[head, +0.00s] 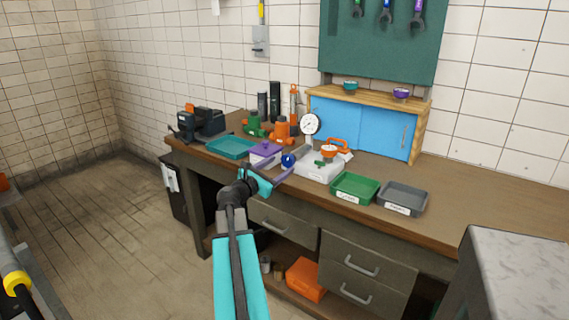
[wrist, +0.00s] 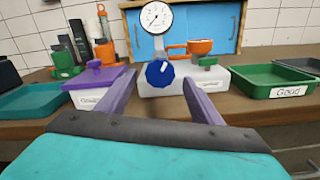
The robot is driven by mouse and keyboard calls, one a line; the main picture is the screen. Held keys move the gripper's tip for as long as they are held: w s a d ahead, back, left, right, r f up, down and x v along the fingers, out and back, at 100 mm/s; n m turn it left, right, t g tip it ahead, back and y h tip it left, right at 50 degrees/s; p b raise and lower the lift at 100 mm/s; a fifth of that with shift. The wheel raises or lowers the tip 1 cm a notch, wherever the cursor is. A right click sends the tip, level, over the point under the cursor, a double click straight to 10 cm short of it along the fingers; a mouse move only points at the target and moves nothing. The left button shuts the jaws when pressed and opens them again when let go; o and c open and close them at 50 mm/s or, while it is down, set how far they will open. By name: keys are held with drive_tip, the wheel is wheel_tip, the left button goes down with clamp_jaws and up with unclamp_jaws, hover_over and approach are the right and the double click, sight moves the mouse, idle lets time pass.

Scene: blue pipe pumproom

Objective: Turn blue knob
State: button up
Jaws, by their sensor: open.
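The blue knob (wrist: 160,73) is a round, ridged knob on the front of a white box (wrist: 182,86), with a white dial gauge (wrist: 156,17) above it. In the head view the blue knob (head: 288,160) shows just beyond my gripper. My gripper (head: 280,174) is over the front edge of the workbench. In the wrist view its two purple fingers (wrist: 160,91) are open and spread, one on each side of the knob. The gap between them is empty. The knob appears beyond the fingertips, and I cannot tell whether any finger touches it.
On the workbench (head: 458,224), a teal tray (head: 230,148) and a purple-lidded box (head: 265,150) stand left of the knob. A green tray (head: 355,187) and a grey tray (head: 402,198) stand right. A blue cabinet (head: 360,125) is behind. An orange valve handwheel (wrist: 200,47) is close by the knob.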

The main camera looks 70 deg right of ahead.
sight(286, 162)
drive_tip(key=shift+x, duration=2)
drive_tip(key=c, duration=1.1)
drive_tip(key=shift+o, duration=0.2)
drive_tip(key=shift+f+m, duration=0.1)
drive_tip(key=shift+m, duration=0.2)
